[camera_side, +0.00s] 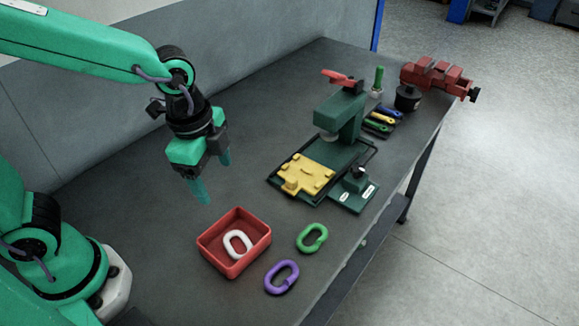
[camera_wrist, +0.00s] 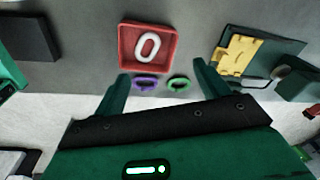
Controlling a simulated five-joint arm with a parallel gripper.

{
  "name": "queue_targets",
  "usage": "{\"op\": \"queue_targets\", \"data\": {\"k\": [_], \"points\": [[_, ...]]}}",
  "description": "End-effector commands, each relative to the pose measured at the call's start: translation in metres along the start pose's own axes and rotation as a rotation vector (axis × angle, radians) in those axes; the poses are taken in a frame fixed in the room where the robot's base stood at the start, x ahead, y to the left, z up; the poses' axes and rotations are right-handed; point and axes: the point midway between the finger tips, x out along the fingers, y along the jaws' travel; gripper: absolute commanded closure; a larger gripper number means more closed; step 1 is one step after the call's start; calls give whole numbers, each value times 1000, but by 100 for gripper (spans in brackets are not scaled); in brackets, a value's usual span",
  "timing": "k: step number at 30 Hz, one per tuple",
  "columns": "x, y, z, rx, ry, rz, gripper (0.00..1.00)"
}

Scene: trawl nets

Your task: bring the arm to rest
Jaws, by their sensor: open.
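My gripper (camera_side: 212,179) hangs in the air above the dark bench, behind and a little left of the red tray. Its two teal fingers are apart with nothing between them; they also show in the wrist view (camera_wrist: 162,90). My arm reaches in from the left in the side view.
A red tray (camera_side: 208,252) holds a white link (camera_side: 238,244). A purple link (camera_side: 281,277) and a green link (camera_side: 312,238) lie on the bench (camera_side: 160,270). A green press (camera_side: 343,118) with a yellow plate (camera_side: 306,174) stands right; a red vise (camera_side: 436,77) is at the far end.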

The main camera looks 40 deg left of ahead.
Motion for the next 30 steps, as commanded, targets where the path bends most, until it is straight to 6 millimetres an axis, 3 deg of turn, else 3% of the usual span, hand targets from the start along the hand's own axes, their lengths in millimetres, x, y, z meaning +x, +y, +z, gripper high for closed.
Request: {"op": "queue_targets", "data": {"k": [7,18,24,30], "points": [[-36,-12,41,-375,82,-94,26],[-75,-12,98,-908,226,-216,26],[-86,-8,117,-1101,287,-257,26],[-88,-6,123,-1163,307,-268,26]]}}
